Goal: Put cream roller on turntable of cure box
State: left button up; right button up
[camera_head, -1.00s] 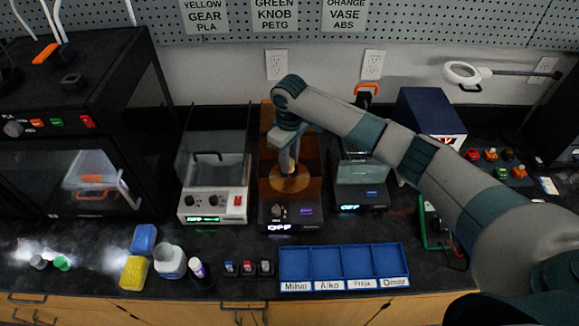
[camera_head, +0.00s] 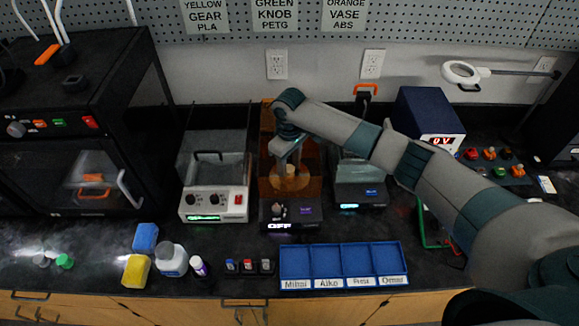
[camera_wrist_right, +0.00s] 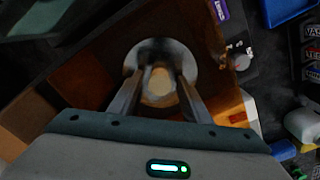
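The cure box (camera_head: 291,213) stands mid-bench, with amber walls and a front display reading OFF. Its round turntable (camera_wrist_right: 187,58) shows in the right wrist view. The cream roller (camera_wrist_right: 160,88) is upright over the turntable's middle, seen end-on, and appears to stand on it. In the head view it is a small pale shape (camera_head: 289,170) below my right gripper (camera_head: 289,162). The right gripper's fingers (camera_wrist_right: 161,75) are on both sides of the roller and look parted, with a narrow gap beside it. My left gripper is out of view.
A white-fronted machine (camera_head: 213,205) stands left of the cure box, and another small unit (camera_head: 361,196) stands close on its right. A blue sorting tray (camera_head: 343,283), small bottles (camera_head: 171,260) and sponges (camera_head: 136,271) lie along the front. The amber walls closely surround my gripper.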

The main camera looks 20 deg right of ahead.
aim_at(289, 168)
notch_tip(289, 168, up, 12)
jog(key=b, duration=0.4)
jog(key=shift+r, duration=0.15)
dwell(1.4)
